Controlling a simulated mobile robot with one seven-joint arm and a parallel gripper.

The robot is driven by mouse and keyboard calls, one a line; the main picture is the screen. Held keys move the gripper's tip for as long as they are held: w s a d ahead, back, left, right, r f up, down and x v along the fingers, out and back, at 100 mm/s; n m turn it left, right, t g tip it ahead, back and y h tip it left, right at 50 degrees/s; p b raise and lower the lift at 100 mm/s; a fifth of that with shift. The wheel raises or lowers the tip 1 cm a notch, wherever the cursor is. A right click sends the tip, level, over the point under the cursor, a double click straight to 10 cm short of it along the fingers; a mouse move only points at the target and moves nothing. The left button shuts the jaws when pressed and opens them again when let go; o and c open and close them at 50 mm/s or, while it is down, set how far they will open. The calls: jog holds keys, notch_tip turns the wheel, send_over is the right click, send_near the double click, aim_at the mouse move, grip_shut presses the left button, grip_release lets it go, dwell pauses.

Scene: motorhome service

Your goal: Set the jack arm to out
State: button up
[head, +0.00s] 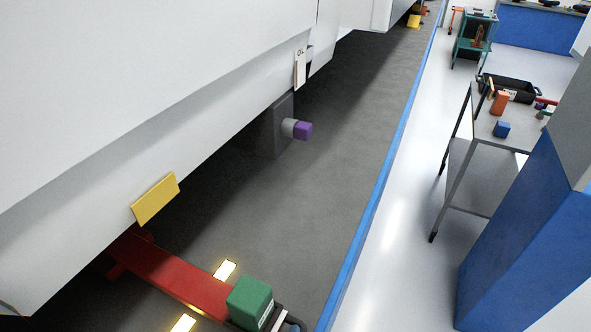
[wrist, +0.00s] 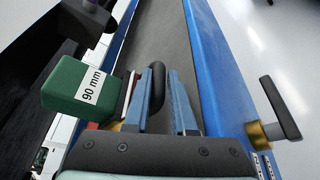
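The jack arm appears to be the red beam (head: 175,275) at the lower left of the head view. It reaches out from under the white vehicle body. A green block (head: 250,298) stands at its outer end. The wrist view shows the green block (wrist: 78,88) with a "90 mm" label, left of my gripper (wrist: 163,75). A black curved handle (wrist: 159,84) runs between my blue fingers. The fingers are close around it, but I cannot tell whether they grip it. In the head view my gripper is mostly out of frame at the bottom.
A purple-tipped knob (head: 302,130) projects from the vehicle side, beyond a yellow plate (head: 155,199). A blue pit edge (head: 372,210) runs along the right. A blue post (head: 525,240) and a work table (head: 478,165) stand further right. A black lever (wrist: 280,108) is right of my gripper.

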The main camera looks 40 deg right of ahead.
jog(key=o, duration=0.4)
jog(key=shift+s+d, duration=0.2)
jog(key=shift+d, duration=0.15)
jog(key=shift+w, duration=0.15)
jog(key=b+v, duration=0.2)
jog(key=v, duration=1.1)
jog(key=shift+b, duration=0.3)
